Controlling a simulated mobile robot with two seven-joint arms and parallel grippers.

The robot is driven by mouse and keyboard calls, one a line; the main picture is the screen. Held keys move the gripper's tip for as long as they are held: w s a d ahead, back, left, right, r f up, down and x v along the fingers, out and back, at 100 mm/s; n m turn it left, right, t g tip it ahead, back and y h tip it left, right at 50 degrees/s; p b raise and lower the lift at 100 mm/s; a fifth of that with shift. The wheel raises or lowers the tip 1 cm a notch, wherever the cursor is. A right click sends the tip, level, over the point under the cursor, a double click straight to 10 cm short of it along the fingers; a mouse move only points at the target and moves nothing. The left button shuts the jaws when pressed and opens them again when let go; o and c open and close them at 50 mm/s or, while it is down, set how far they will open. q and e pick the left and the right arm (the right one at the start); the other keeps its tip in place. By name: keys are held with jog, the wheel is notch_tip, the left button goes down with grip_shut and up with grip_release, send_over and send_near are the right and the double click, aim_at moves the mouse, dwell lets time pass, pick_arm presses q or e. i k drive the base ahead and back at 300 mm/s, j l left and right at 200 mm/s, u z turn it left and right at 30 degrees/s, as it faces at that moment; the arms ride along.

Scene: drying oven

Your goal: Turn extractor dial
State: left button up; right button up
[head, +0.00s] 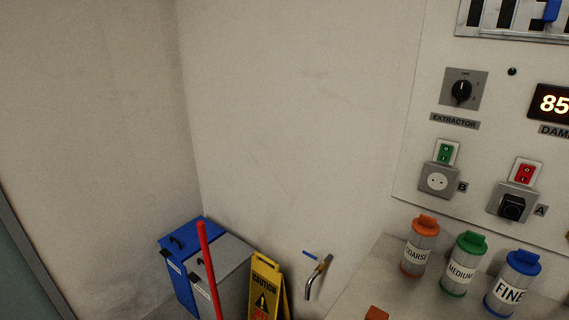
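The extractor dial (461,91) is a round black knob on a grey square plate, high on the light wall panel at the right of the head view. Its white pointer line stands roughly upright, toward the small "OFF" mark at the top of the plate. A label reading "EXTRACTOR" (455,121) sits just below it. Neither of my grippers shows in the head view, and nothing touches or covers the dial.
Below the dial are a green switch with socket B (437,181) and a red switch with socket A (513,206). Orange (420,245), green (464,263) and blue-lidded (513,284) canisters stand on a counter. A tap (318,277), caution sign (265,287) and bins (181,262) are lower left.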

aim_at(461, 89)
jog(key=z, duration=1.25)
